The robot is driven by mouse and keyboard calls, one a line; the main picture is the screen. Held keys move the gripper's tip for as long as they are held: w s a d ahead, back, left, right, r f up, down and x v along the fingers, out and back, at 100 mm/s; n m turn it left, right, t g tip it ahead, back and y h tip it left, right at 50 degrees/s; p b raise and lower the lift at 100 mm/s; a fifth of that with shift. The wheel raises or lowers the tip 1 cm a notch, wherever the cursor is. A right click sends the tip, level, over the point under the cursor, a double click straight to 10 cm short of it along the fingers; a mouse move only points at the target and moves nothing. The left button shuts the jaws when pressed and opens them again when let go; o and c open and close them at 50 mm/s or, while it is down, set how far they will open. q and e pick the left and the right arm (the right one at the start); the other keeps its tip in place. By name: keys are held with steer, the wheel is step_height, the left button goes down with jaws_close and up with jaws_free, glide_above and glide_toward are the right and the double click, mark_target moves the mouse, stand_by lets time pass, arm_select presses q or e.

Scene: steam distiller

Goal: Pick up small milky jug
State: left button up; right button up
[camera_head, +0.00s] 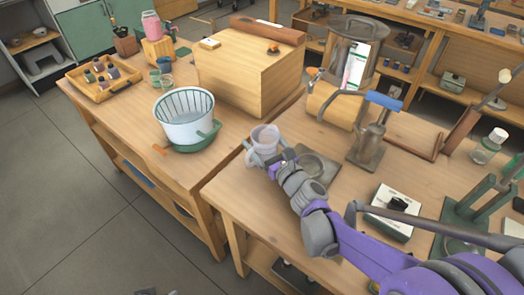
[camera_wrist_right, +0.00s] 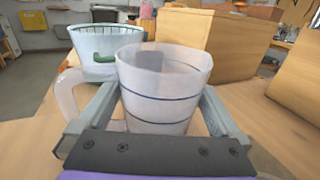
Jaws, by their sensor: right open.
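The small milky jug (camera_head: 265,138) is a translucent whitish cup with a handle, standing upright near the left edge of the right-hand table in the head view. In the right wrist view the jug (camera_wrist_right: 163,90) shows two dark rings, and its handle (camera_wrist_right: 68,98) is on the left. My right gripper (camera_head: 264,157) is at the jug, with the open fingers on either side of its body. In the right wrist view the right gripper (camera_wrist_right: 160,118) shows a finger to the left and one to the right of the jug. My left gripper is not in view.
A white ribbed basket (camera_head: 185,112) with a green base stands on the left table (camera_head: 125,110). A large wooden box (camera_head: 245,70) is behind the jug. A metal burner with a blue top (camera_head: 372,135) and a white device (camera_head: 392,212) stand to the right.

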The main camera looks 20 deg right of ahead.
steer(key=shift+w+a, duration=0.15)
steer(key=shift+w, duration=0.35)
steer(key=shift+s, duration=0.1)
steer(key=c, duration=1.1)
